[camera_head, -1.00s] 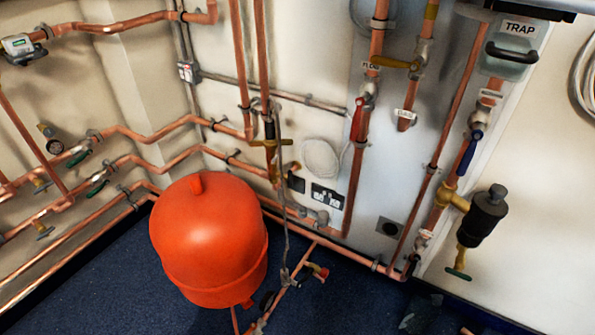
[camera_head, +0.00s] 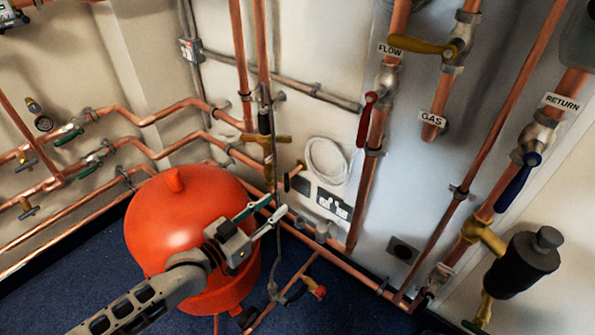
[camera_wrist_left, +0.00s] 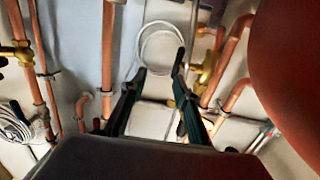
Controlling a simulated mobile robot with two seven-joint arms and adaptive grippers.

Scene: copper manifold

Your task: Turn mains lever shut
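No lever in view carries a readable mains label, so I cannot tell which one it is. A red lever (camera_head: 367,119) lies along the FLOW pipe, a yellow lever (camera_head: 417,45) sticks out sideways above the GAS label, and a blue lever (camera_head: 517,183) lies along the RETURN pipe. A small valve with a red-orange end (camera_head: 317,291) sits on low pipework near the floor. My left gripper (camera_head: 279,204) is open and empty, in front of the red tank's right side. Its parted fingers show in the left wrist view (camera_wrist_left: 160,66). My right gripper is out of view.
The round red tank (camera_head: 185,225) stands on the blue floor, partly behind my left arm. Copper pipes with green-handled valves (camera_head: 68,138) run along the left wall. A white coil (camera_head: 327,160) hangs above sockets (camera_head: 333,203). A black fitting (camera_head: 525,262) juts out at right.

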